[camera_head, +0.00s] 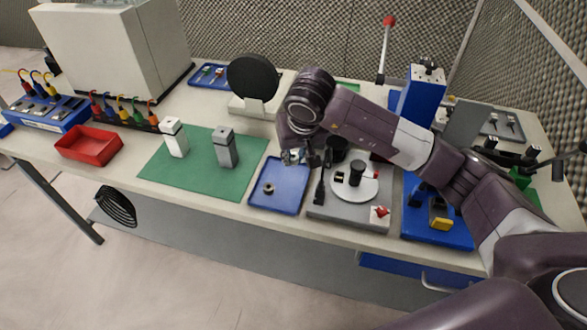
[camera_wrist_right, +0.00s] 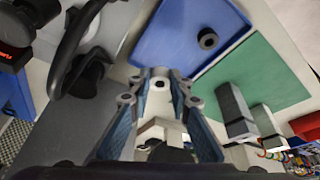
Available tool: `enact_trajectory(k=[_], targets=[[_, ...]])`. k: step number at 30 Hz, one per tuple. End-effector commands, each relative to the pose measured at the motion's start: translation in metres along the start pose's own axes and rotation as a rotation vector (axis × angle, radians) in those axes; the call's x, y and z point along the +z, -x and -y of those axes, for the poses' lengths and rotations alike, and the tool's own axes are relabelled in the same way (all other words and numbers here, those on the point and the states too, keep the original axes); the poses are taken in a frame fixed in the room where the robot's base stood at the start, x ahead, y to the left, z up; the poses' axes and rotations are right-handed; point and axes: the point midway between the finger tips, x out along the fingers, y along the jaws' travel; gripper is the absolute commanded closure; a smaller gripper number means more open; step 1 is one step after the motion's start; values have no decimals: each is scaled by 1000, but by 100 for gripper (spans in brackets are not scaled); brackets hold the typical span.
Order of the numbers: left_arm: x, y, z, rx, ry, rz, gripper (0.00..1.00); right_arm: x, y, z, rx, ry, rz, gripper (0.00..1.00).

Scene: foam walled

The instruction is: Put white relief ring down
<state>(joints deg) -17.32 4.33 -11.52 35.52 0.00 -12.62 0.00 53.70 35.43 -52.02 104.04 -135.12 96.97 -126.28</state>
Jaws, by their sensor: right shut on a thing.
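My right gripper (camera_head: 301,158) reaches down from above at the far edge of the blue tray (camera_head: 262,203). In the right wrist view its fingers (camera_wrist_right: 160,84) are closed on a small white ring (camera_wrist_right: 160,76) with a dark hole, held at the fingertips. The ring is mostly hidden by the gripper in the head view. A dark grey ring (camera_head: 268,188) lies on the blue tray; it also shows in the right wrist view (camera_wrist_right: 207,38). My left gripper is not in view.
A grey fixture (camera_head: 330,212) with a round white plate (camera_head: 365,192) stands right of the tray. A green mat (camera_head: 190,180) with a white block (camera_head: 174,138) and a grey block (camera_head: 225,149) lies left. A red bin (camera_head: 89,146) is further left. Most of the tray is bare.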

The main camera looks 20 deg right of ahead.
Motion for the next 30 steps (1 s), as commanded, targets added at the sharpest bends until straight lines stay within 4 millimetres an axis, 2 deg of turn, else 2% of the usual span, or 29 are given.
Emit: enact_trajectory(k=[3,10,16,27,28,30], targets=[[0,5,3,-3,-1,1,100,7,-16,1,-1,-1,2,97],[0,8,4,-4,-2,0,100,14,-32,0,-1,-1,2,97],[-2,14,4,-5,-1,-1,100,24,-57,1,-1,-1,2,97],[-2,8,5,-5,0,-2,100,26,-63,0,0,0,-2,97],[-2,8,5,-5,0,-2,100,26,-62,0,0,0,-1,81],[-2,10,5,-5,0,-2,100,25,-61,0,0,0,-1,74]])
